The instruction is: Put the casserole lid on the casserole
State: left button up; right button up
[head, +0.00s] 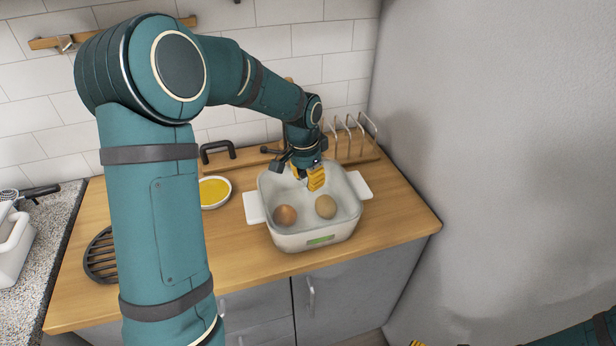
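The casserole (287,243) is a white, square-cornered pot with two side handles, standing uncovered on the wooden counter. Two round brown, egg-like things lie in it, a darker one (285,215) and a paler one (325,207). My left gripper (306,175) points down over the casserole's back part. Its yellow fingertips look apart, with nothing seen between them. I cannot make out the casserole lid; my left arm hides part of the counter. Of my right gripper, only a yellow bit (416,343) shows at the bottom edge.
A bowl of yellow contents (214,191) stands left of the casserole. A black handle (217,150) shows behind it. A wire rack (351,138) stands at the back right. A black slatted trivet (100,257) lies at left. The counter's front right is clear, beside a grey wall.

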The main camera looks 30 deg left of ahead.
pick_arm(q)
jog(key=o, duration=0.6)
jog(key=r, duration=0.8)
jog(key=s+r, duration=0.1)
jog(key=r, duration=0.3)
jog(key=shift+a, duration=0.2)
